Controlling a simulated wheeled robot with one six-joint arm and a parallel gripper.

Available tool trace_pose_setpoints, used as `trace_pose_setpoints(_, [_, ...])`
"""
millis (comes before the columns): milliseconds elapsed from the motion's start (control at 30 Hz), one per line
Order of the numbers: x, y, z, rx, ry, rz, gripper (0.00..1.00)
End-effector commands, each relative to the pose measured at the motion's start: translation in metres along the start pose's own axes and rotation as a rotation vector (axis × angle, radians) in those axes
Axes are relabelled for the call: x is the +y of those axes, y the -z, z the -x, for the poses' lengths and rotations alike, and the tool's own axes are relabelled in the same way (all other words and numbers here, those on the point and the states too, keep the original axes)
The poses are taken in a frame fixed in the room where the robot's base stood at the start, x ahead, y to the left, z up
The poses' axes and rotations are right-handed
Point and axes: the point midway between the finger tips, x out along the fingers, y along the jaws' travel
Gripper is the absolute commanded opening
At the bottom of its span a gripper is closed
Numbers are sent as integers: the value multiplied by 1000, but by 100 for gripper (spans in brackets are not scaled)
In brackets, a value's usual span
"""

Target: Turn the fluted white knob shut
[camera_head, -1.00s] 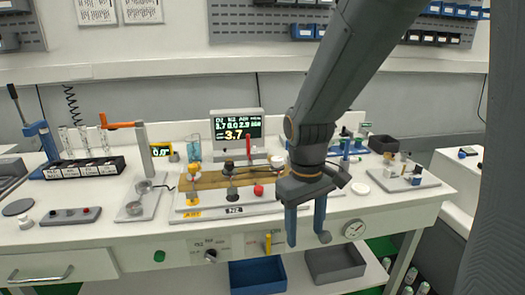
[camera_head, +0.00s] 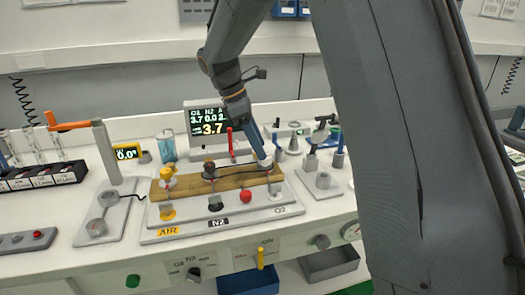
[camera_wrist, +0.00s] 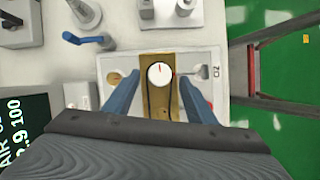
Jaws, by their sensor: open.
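The fluted white knob (camera_wrist: 159,75) stands on the wooden strip at its O2 end. In the wrist view it lies between my two blue fingers, with a gap on both sides, and a small red mark shows on it. My gripper (camera_wrist: 160,84) is open above and around the knob; I see no contact. In the head view my gripper (camera_head: 259,147) reaches down to the right end of the wooden strip (camera_head: 230,182), and the white knob (camera_head: 265,161) shows only partly behind a finger.
A yellow knob (camera_head: 167,176) and a black knob (camera_head: 209,170) stand on the same strip. A red upright lever (camera_head: 230,143) is close to my gripper's left. A red ball (camera_head: 246,196) sits in front. The monitor (camera_head: 208,119) stands behind.

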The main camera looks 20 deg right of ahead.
Motion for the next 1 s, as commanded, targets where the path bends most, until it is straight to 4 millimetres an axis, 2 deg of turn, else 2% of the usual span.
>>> trace_pose_setpoints(100, [0,-1,-16,0,3,-1,51])
trace_pose_setpoints(233, [0,-2,-28,0,2,-2,51])
trace_pose_setpoints(567, [0,-2,-32,1,1,-3,51])
trace_pose_setpoints(800, [0,-2,-32,1,1,-3,12])
trace_pose_setpoints(833, [0,-2,-32,1,1,-3,10])
trace_pose_setpoints(1000, [0,-2,-32,1,5,-12,10])
